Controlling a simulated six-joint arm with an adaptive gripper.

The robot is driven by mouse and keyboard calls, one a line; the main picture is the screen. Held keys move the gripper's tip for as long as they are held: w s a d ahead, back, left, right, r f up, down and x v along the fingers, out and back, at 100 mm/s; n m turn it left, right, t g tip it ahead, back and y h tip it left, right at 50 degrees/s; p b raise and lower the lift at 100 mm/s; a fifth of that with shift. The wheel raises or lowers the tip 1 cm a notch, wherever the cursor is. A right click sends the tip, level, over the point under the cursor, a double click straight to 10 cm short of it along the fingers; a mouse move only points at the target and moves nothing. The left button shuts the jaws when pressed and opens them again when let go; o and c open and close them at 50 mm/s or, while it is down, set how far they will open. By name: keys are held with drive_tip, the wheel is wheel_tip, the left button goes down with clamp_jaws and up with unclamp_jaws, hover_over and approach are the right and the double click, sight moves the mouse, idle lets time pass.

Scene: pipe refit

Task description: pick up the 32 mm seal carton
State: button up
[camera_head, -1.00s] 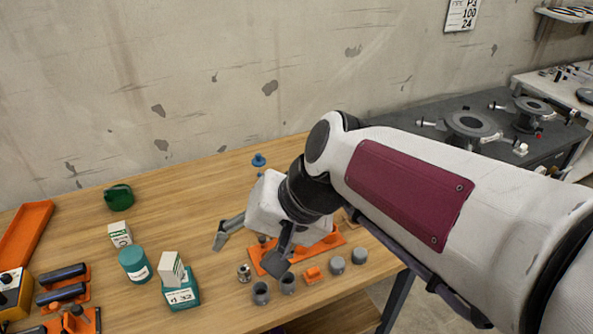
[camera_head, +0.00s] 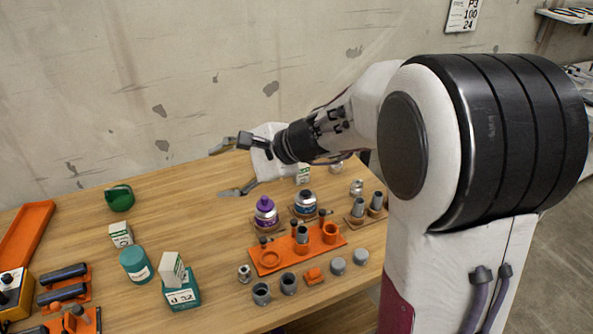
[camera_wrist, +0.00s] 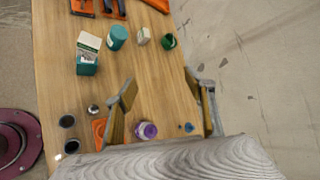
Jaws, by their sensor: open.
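A teal box (camera_head: 181,296) marked "d 32" sits at the front left of the wooden table, with a white-and-green carton (camera_head: 172,267) standing tilted in or against it. In the wrist view, the teal box (camera_wrist: 87,67) and this carton (camera_wrist: 89,41) are at the upper left. A similar small carton (camera_head: 120,235) stands farther back; its print is too small to read. My gripper (camera_head: 226,170) is open and empty above the back of the table, to the right of and well away from these cartons. Its spread fingers (camera_wrist: 165,88) also show in the wrist view.
A teal cylinder (camera_head: 136,264) stands between the cartons, close to the teal box. A green cup (camera_head: 119,197) is behind. An orange fixture (camera_head: 290,254), purple bottle (camera_head: 265,212) and grey fittings (camera_head: 261,294) are to the right. Bare wood lies mid-table.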

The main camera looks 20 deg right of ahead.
drive_tip(key=w+d+f+m+t, duration=0.35)
drive_tip(key=w+d+m, duration=0.3)
drive_tip(key=w, duration=0.25)
drive_tip(key=m+t+h, duration=0.2)
drive_tip(key=m+h, duration=0.6)
drive_tip(key=m, duration=0.6)
approach(302, 166)
drive_tip(key=x, duration=0.3)
drive_tip(key=shift+w+d+n, duration=0.1)
drive_tip(key=shift+w+n, duration=0.15)
drive_tip(key=shift+x, duration=1.3)
drive_tip(key=shift+x, duration=2.55)
